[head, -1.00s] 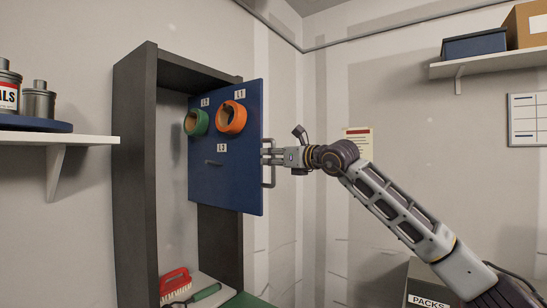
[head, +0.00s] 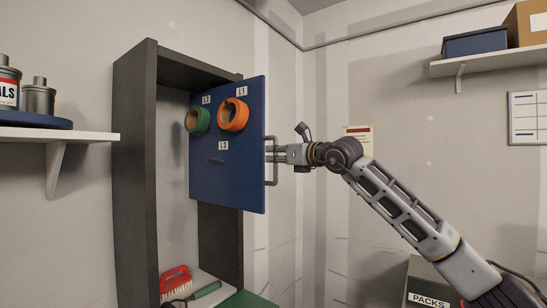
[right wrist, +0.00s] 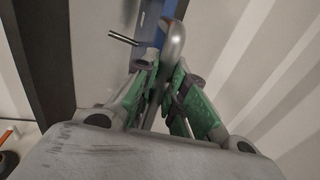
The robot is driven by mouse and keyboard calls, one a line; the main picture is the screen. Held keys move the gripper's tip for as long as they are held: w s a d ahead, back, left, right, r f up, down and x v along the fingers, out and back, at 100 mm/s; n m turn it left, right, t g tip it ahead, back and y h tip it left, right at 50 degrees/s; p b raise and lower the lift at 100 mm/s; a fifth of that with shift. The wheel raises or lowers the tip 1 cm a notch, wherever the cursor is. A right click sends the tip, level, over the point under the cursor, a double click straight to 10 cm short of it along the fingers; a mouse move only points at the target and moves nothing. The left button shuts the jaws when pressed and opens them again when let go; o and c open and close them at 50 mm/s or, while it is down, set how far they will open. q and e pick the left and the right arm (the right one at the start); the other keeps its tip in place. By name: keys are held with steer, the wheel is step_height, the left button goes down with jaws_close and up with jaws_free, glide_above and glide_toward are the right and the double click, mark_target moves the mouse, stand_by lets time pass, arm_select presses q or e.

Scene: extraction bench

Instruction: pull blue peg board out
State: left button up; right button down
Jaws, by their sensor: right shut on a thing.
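The blue peg board (head: 228,178) stands upright at the dark cabinet frame, its right edge towards my right arm. It carries a green ring (head: 197,120), an orange ring (head: 232,115), an empty peg (head: 216,161) and white labels. A grey bar handle (head: 272,180) is fixed to its right edge. My right gripper (head: 274,154) is at that handle. In the right wrist view, the green-padded fingers of my right gripper (right wrist: 170,92) are closed around the handle (right wrist: 174,45), with the board's blue edge (right wrist: 148,25) behind. My left gripper is not in view.
The dark cabinet frame (head: 137,170) surrounds the board's left side. A red brush (head: 175,279) and a green-handled tool (head: 206,291) lie at its bottom. A shelf with cans (head: 60,136) is at left. A grey PACKS box (head: 425,285) stands lower right.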

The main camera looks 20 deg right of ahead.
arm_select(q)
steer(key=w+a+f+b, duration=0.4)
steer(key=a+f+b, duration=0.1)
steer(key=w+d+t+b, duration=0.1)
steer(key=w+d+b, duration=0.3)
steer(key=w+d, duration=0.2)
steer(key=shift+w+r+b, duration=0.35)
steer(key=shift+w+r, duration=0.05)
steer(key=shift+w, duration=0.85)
arm_select(e)
steer(key=w+d+v, duration=0.1)
steer(key=d+v, duration=0.1)
steer(key=v, duration=1.2)
steer(key=w+d+v, duration=0.1)
steer(key=d+v, duration=0.2)
steer(key=v, duration=1.2)
steer(key=shift+w, duration=0.25)
